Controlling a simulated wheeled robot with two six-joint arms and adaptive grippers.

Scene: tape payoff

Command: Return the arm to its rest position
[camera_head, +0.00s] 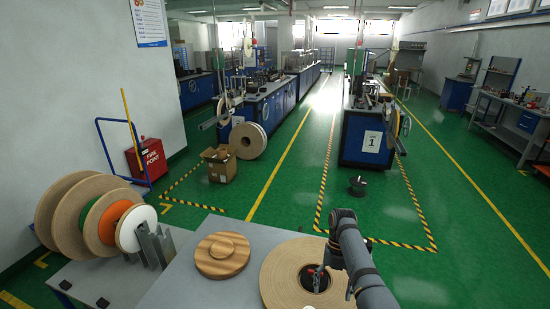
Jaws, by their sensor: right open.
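My right arm comes in from the bottom right, and my right gripper (318,279) points down over the centre hole of a large tan tape reel (280,271). The gripper is open. It is small and dark here, and I cannot tell how far its fingertips are from the reel. The reel lies flat on the grey table (180,289), partly covered by my arm and cut off by the bottom edge. A round wooden disc (222,255) lies flat to the left of the reel. My left gripper is not in view.
Several upright reels, among them an orange one (107,223) and a white one (130,234), stand in a rack at left. Beyond the table lie an open cardboard box (219,164), a red fire point box (150,159) and a machine bench (366,135).

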